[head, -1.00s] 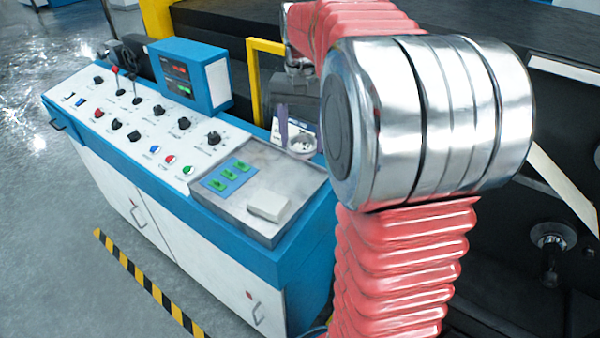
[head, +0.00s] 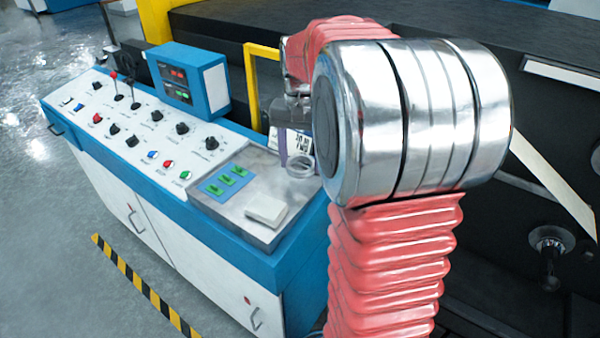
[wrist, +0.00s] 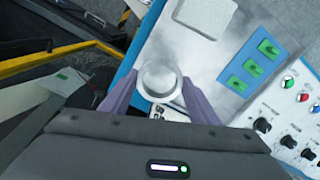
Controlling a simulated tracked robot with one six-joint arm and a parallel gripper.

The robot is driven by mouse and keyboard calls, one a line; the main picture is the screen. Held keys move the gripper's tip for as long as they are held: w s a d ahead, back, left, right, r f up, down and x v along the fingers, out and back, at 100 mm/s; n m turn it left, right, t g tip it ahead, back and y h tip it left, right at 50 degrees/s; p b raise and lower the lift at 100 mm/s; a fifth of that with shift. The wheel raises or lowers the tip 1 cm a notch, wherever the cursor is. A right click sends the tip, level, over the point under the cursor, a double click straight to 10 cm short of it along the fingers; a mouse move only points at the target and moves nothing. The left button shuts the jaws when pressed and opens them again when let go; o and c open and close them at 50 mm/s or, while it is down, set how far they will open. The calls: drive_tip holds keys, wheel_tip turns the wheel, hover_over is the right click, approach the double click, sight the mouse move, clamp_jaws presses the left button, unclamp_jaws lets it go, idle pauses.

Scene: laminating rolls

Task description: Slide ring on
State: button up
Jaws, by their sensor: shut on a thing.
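My gripper (wrist: 158,84) has two purple fingers, one on each side of a pale grey-white ring (wrist: 160,93) in the wrist view, and is shut on it. In the head view the ring (head: 300,166) shows below my gripper (head: 290,150), beside the right end of the control desk's grey metal top (head: 240,205). I cannot tell its height above the surface. My arm's large silver joint hides what lies to the right. No post or roll for the ring can be made out clearly.
A white block (head: 266,210) and a blue plate with green switches (head: 227,180) lie on the desk top. A blue display box (head: 188,78) stands behind the knobs. A yellow frame (head: 251,85) rises behind my gripper. A white printed card (head: 303,141) shows near the fingers.

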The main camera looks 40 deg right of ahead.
sight(301, 184)
drive_tip(key=shift+f, duration=2.3)
drive_tip(key=shift+f, duration=0.15)
drive_tip(key=o, duration=1.1)
wheel_tip(301, 184, up, 14)
drive_tip(key=shift+s, duration=0.15)
drive_tip(key=shift+d+f, duration=0.1)
